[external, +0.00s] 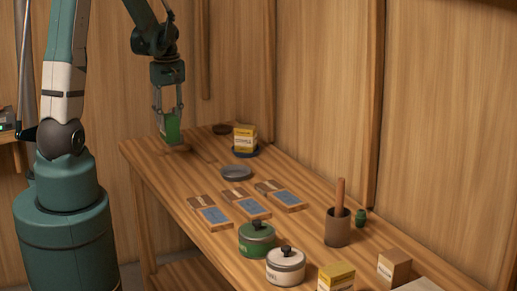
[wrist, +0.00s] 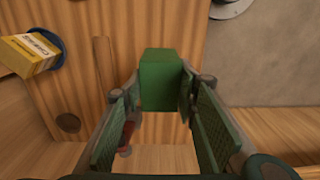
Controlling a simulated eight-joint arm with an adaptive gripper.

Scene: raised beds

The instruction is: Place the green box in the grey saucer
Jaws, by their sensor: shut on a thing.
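The green box (external: 173,130) is held between the fingers of my gripper (external: 168,113), over the far left end of the wooden bench. In the wrist view the green box (wrist: 164,82) stands between the green finger pads of my gripper (wrist: 160,105); the pads close on its sides. The grey saucer (external: 237,173) lies on the bench to the right of and nearer than my gripper, and looks empty. Its edge also shows in the wrist view (wrist: 228,9), cut off at the top.
A yellow box (external: 244,138) stands in a dark blue saucer (external: 240,153) behind the grey saucer. A dark round lid (external: 221,129) lies at the back. Flat boxes with blue labels (external: 246,207), a green pot (external: 257,240) and a white pot (external: 285,267) stand nearer.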

